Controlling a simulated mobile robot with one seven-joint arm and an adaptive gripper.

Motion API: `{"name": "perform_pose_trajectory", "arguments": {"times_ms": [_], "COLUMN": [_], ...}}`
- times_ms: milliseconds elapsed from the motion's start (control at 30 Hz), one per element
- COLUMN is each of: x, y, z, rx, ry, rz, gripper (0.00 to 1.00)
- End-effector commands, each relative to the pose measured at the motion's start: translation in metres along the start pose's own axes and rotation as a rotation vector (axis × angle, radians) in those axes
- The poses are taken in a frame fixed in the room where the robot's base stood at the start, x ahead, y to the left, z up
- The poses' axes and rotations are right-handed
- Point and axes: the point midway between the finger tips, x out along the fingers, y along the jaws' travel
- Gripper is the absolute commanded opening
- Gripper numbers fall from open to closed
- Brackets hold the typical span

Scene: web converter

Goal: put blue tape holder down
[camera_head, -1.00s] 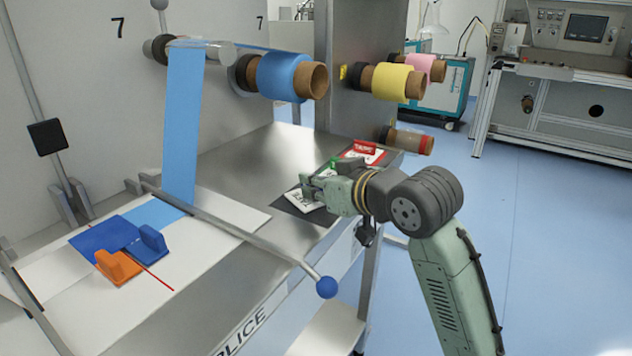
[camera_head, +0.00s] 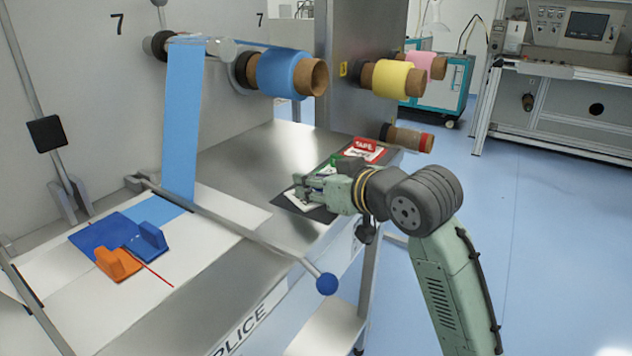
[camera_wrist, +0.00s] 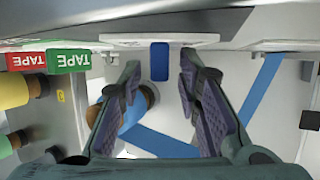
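In the wrist view a small blue block (camera_wrist: 160,61), seemingly the blue tape holder, stands at a white card's edge between my fingers. Gaps show on both sides of it, and my fingers do not touch it. My gripper (camera_wrist: 158,85) is open. In the head view my gripper (camera_head: 303,190) is low over the dark mat (camera_head: 318,213) at the table's right edge, above a white card. The blue block cannot be made out there. Red (camera_head: 365,144) and green (camera_head: 336,161) tape holders stand farther back; they also show at left in the wrist view.
A metal bar with a blue knob (camera_head: 327,284) crosses the table in front of my gripper. Blue (camera_head: 153,241) and orange (camera_head: 117,263) handled blocks sit on the splice surface at left. Rolls (camera_head: 280,76) jut out above the table. Bare steel lies left of the mat.

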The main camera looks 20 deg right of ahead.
Motion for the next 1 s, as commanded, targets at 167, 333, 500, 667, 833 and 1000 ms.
{"name": "perform_pose_trajectory", "arguments": {"times_ms": [167,333,500,667,833,1000], "x": [-0.015,-0.051,-0.087,-0.110,-0.120,-0.121], "y": [0.001,0.001,0.001,0.001,0.000,0.000], "z": [-0.003,-0.003,-0.003,-0.003,-0.003,-0.003], "rx": [0.000,0.000,0.000,0.001,0.000,0.000], "ry": [0.001,0.003,0.002,0.001,0.000,0.000], "rz": [0.002,0.004,0.002,0.002,0.000,0.000], "gripper": [0.31,0.31,0.31,0.31,0.31,0.31]}}
